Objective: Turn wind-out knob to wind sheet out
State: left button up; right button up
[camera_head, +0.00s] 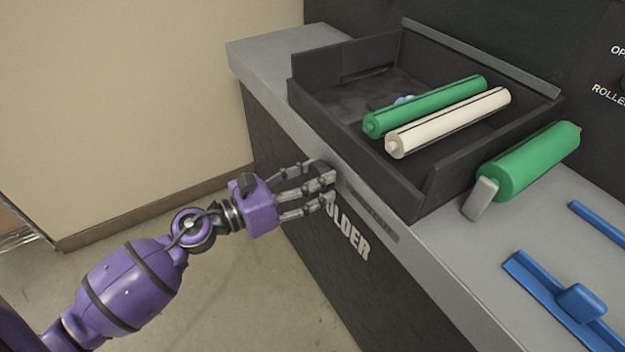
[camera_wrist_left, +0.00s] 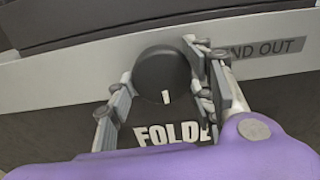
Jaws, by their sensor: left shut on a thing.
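The wind-out knob (camera_wrist_left: 163,78) is a dark round knob with a small white mark, on the machine's front edge beside a grey "WIND OUT" label (camera_wrist_left: 268,48). My left gripper (camera_head: 322,185) reaches the front edge below the black tray. In the left wrist view its fingers (camera_wrist_left: 160,95) stand on both sides of the knob and are shut on it. No sheet can be made out. My right gripper is not in view.
A black tray (camera_head: 318,102) holds a green roller (camera_head: 425,106) and a cream roller (camera_head: 448,122). Another green roller (camera_head: 530,162) with a grey end lies to its right on the grey top (camera_head: 440,270). Blue parts (camera_head: 560,300) lie at the lower right. Floor on the left is clear.

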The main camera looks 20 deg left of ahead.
pick_arm(q)
jog(key=shift+a+f, duration=0.1)
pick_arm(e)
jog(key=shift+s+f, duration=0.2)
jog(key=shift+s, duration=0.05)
pick_arm(q)
jog(key=o, duration=1.1)
jog(key=v, duration=1.2)
